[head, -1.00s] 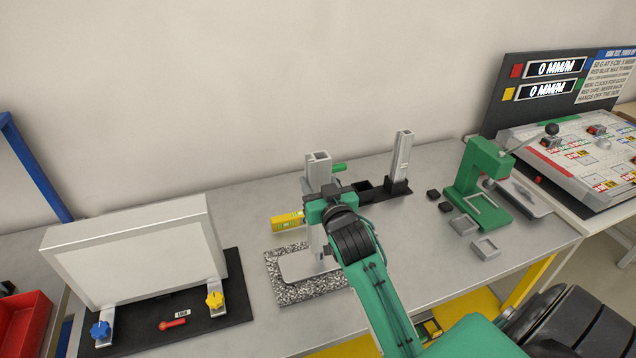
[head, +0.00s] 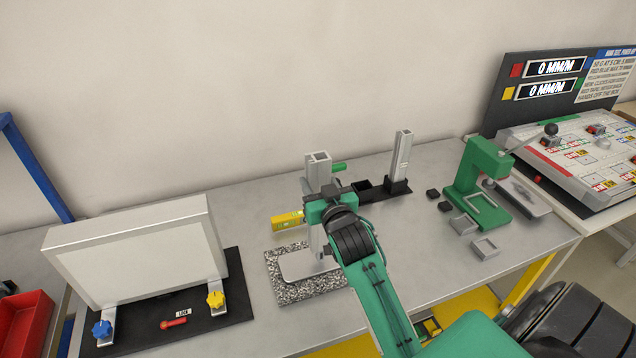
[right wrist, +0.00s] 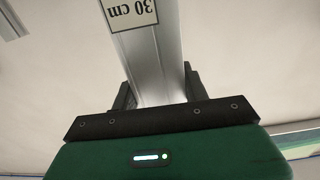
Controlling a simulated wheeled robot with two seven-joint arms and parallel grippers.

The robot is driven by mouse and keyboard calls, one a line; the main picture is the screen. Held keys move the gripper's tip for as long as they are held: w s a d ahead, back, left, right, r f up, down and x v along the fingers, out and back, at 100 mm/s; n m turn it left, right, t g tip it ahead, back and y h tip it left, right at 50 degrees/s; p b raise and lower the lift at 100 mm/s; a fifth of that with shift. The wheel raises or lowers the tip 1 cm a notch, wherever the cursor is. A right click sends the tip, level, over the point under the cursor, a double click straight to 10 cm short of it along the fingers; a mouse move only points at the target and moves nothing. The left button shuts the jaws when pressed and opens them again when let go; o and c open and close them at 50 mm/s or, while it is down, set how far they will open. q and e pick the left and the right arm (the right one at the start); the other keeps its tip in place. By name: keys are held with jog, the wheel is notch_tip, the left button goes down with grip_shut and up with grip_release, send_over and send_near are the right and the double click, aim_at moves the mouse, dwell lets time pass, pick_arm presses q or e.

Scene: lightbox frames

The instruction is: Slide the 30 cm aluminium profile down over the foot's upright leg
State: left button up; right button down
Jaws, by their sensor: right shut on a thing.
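The silver aluminium profile (head: 318,168) stands about upright, with its open top end showing in the head view. In the right wrist view the profile (right wrist: 146,50) carries a "30 cm" label. My right gripper (head: 328,194) is shut around its middle. The foot's pale flat base (head: 300,266) lies below, on a speckled plate (head: 290,290). The foot's upright leg is not distinguishable; the profile and gripper cover that spot. I cannot tell whether the profile is around the leg or how far down it sits. My left gripper is not in view.
A yellow level (head: 287,221) is just left of the profile. Another upright profile (head: 402,155) stands in a black holder (head: 396,188) behind right. A green press (head: 480,180) stands further right, a grey panel (head: 130,255) at left.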

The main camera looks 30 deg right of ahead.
jog(key=shift+r+p, duration=0.1)
jog(key=shift+p, duration=0.2)
dwell(0.6)
jog(key=shift+f+b, duration=1.75)
jog(key=shift+f, duration=1.05)
jog(key=c, duration=0.6)
grip_release()
jog(key=shift+c, duration=0.2)
jog(key=shift+f, duration=0.1)
jog(key=b+v, duration=0.4)
jog(key=v, duration=1)
jog(key=shift+d, duration=0.1)
